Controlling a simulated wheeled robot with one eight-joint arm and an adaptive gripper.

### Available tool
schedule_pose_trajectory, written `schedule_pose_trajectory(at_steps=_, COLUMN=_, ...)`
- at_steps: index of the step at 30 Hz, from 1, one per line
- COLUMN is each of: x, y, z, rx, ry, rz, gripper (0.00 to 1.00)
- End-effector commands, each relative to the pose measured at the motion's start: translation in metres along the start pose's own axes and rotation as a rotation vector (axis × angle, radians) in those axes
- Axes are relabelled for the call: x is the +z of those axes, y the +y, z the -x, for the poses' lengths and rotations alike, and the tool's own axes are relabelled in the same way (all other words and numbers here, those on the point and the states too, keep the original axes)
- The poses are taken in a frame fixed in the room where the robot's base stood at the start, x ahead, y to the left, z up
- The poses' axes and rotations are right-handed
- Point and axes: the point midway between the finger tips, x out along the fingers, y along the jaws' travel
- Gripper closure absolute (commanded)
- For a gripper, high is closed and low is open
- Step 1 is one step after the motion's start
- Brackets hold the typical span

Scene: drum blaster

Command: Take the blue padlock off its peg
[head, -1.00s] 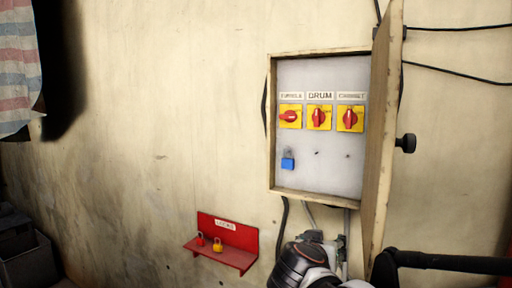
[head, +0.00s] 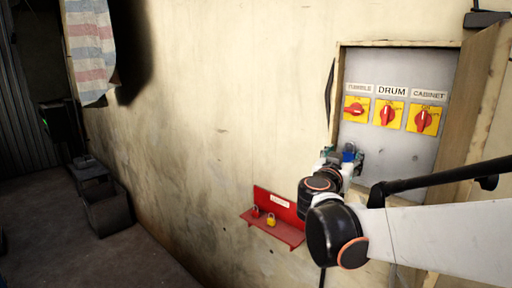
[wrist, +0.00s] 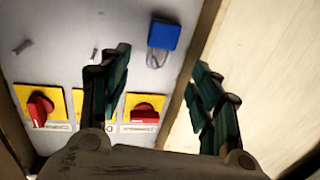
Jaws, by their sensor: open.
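The blue padlock (head: 349,151) hangs low on the grey panel of the open box, below the switches. In the wrist view, which looks upside down, the blue padlock (wrist: 163,36) shows whole, body and shackle, beyond my fingertips. My gripper (wrist: 162,60) is open and empty, its two dark green fingers to either side of the padlock in the picture. In the head view my gripper (head: 343,158) is in front of the padlock and partly hides it. I see no contact. The peg is hidden behind the padlock.
Three red rotary switches on yellow plates, the middle one (head: 388,114), sit above the padlock. The box door (head: 478,110) stands open on the right. A red shelf (head: 279,228) below holds a red padlock (head: 255,211) and a yellow padlock (head: 271,219). Floor at left is mostly clear.

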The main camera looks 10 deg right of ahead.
Motion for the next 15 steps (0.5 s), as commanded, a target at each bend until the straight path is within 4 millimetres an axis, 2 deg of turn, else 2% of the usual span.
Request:
schedule_pose_trajectory(at_steps=8, x=0.000, y=0.000, z=-0.019, rx=0.001, ry=-0.001, rz=0.000, gripper=0.43)
schedule_pose_trajectory(at_steps=15, x=0.002, y=0.000, z=-0.050, rx=0.001, ry=-0.001, rz=0.000, gripper=0.43)
